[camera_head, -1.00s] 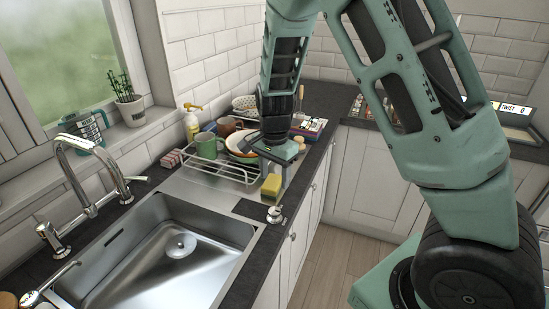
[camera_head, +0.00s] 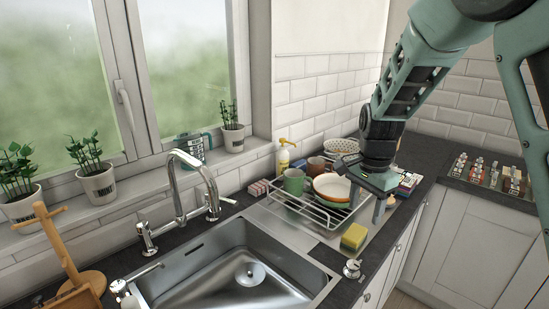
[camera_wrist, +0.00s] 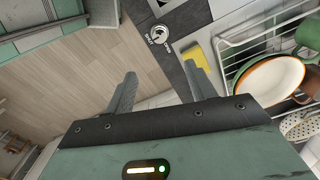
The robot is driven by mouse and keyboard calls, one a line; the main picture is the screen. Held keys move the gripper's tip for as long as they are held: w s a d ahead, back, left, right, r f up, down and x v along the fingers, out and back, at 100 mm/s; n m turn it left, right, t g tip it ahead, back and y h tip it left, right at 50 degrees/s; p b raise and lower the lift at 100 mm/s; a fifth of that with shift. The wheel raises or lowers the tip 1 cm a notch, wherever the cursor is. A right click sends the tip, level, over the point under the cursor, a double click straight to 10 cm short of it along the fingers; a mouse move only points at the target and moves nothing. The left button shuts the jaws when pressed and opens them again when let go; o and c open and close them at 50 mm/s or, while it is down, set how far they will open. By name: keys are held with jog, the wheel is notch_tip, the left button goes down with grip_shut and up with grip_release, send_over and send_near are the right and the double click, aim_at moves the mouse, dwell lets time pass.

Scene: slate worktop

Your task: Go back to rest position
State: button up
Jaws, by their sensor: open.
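My gripper (camera_head: 368,205) is open and empty above the worktop's front edge, beside the dish rack. In the wrist view, my gripper's fingers (camera_wrist: 160,72) are spread apart with floor showing between them. A yellow and green sponge (camera_head: 354,237) stands on the worktop at the right of the sink, below and apart from my fingers in the head view. The sponge also shows in the wrist view (camera_wrist: 200,62), beyond the right finger and partly hidden by it.
The wire dish rack (camera_head: 305,212) holds a green mug (camera_head: 293,182) and an orange-rimmed bowl (camera_head: 330,187) close to my gripper. The steel sink (camera_head: 235,275) and curved tap (camera_head: 180,185) lie to the left. Open floor (camera_wrist: 70,80) shows before the cabinets.

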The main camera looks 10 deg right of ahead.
jog(key=s+a+n+y+b, duration=0.1)
jog(key=s+a+n+b, duration=0.1)
jog(key=s+a+n, duration=1.15)
jog(key=s+a+n+b, duration=0.1)
jog(key=s+a+n, duration=0.4)
jog(key=s+n, duration=0.3)
jog(key=s, duration=0.4)
jog(key=shift+s+a+n+b, duration=0.3)
jog(key=shift+a+n+b, duration=0.05)
jog(key=shift+a, duration=0.05)
